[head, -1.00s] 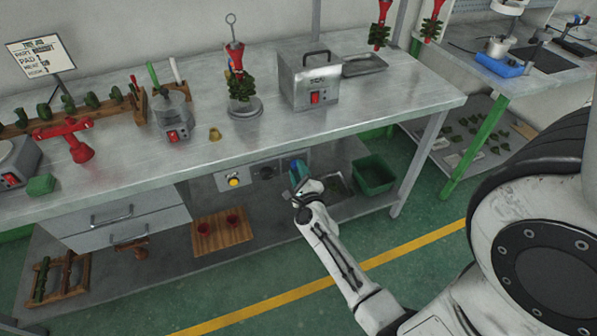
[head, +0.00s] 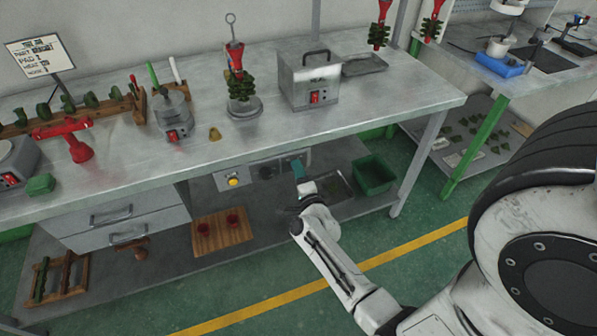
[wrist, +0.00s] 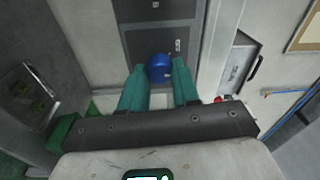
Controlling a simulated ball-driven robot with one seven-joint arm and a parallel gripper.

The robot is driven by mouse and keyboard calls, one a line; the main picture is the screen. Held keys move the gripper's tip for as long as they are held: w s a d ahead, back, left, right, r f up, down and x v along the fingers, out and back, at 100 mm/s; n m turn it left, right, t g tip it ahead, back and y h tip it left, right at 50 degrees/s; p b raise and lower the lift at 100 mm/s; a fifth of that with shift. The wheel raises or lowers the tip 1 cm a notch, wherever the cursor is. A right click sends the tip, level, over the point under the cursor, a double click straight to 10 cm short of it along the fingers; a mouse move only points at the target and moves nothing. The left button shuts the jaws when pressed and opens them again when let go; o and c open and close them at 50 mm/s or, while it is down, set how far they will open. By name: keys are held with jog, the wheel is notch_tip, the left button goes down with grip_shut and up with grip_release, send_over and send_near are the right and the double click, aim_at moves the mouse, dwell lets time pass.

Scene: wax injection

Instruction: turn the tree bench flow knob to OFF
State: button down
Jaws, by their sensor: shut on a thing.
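The blue flow knob (wrist: 159,68) sits between the two teal fingers of my gripper (wrist: 158,74) in the wrist view, in front of a dark plate (wrist: 140,42) with small markings too small to read. My gripper is shut on the knob. In the head view my gripper (head: 299,169) is at the right part of the control panel (head: 250,169) under the front of the tree bench (head: 350,125). The knob is hidden there behind my fingers and wrist. The knob's pointer direction cannot be read.
A yellow button (head: 233,181) and a dark round dial (head: 267,172) are on the panel left of my gripper. A green bin (head: 374,175) and a wooden mat (head: 222,228) with red cups are on the lower shelf. The floor in front is clear.

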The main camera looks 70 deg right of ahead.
jog(key=n, duration=0.5)
jog(key=n+t, duration=0.1)
jog(key=n, duration=0.4)
jog(key=shift+f+y, duration=0.15)
jog(key=shift+y, duration=0.15)
jog(key=shift+n, duration=0.4)
jog(key=c, duration=0.8)
grip_release()
jog(key=v, duration=1.1)
jog(key=shift+p, duration=0.3)
jog(key=shift+w, duration=0.1)
